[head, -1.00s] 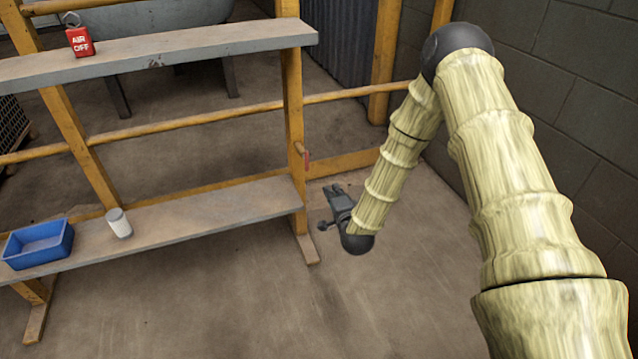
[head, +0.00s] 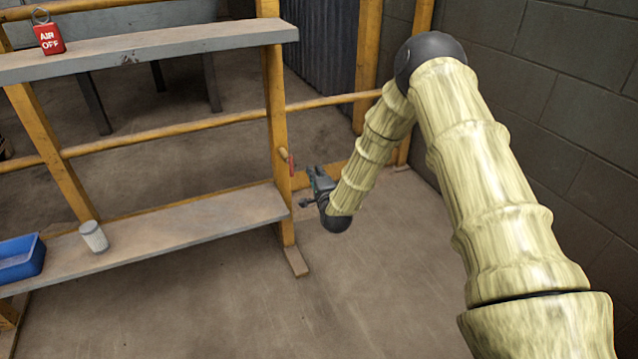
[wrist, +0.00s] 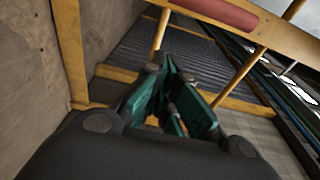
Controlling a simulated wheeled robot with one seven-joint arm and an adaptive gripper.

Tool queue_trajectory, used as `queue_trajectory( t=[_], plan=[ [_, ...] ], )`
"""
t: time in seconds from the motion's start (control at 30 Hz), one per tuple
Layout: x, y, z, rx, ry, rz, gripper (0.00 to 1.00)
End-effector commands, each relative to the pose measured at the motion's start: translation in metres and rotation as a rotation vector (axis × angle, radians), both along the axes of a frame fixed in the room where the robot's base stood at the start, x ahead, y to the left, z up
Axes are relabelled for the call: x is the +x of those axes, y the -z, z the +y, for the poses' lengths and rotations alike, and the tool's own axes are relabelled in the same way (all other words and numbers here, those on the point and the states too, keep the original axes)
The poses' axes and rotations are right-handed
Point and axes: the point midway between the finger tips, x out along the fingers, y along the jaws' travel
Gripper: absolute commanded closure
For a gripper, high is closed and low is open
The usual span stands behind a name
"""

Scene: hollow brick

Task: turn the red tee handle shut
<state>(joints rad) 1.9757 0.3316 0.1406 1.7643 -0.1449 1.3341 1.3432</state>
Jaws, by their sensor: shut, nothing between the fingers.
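The red tee handle (head: 290,164) is on the near right post of the yellow frame, below the upper shelf, and looks small in the head view. In the wrist view a red bar (wrist: 222,14), apparently the same handle, crosses the top edge in front of a yellow post. My gripper (head: 315,175) is just right of the handle and slightly lower in the head view, apart from it. In the wrist view my gripper's green-padded fingers (wrist: 180,88) are shut with nothing between them. The handle's mount is hard to make out.
The yellow frame carries an upper shelf (head: 150,54) and a lower shelf (head: 190,221). A red "AIR OFF" tag (head: 49,39) is on the upper one. A white cup (head: 94,237) and blue bin (head: 20,260) are on the lower one. A block wall (head: 560,70) stands right; front floor is clear.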

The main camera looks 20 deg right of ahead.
Motion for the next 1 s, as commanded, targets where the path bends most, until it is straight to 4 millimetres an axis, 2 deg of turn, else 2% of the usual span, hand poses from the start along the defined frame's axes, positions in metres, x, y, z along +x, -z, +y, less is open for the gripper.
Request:
queue_trajectory(
  t=[0.17,0.3,0.5,1.0],
  plan=[
    [0.021,0.001,-0.001,0.0,-0.001,-0.002,1.0],
    [0.015,0.002,0.017,0.0,-0.002,0.001,1.0],
    [0.011,0.001,0.032,0.0,-0.001,0.0,1.0],
    [0.009,0.0,0.037,0.001,0.0,0.0,1.0]
  ],
)
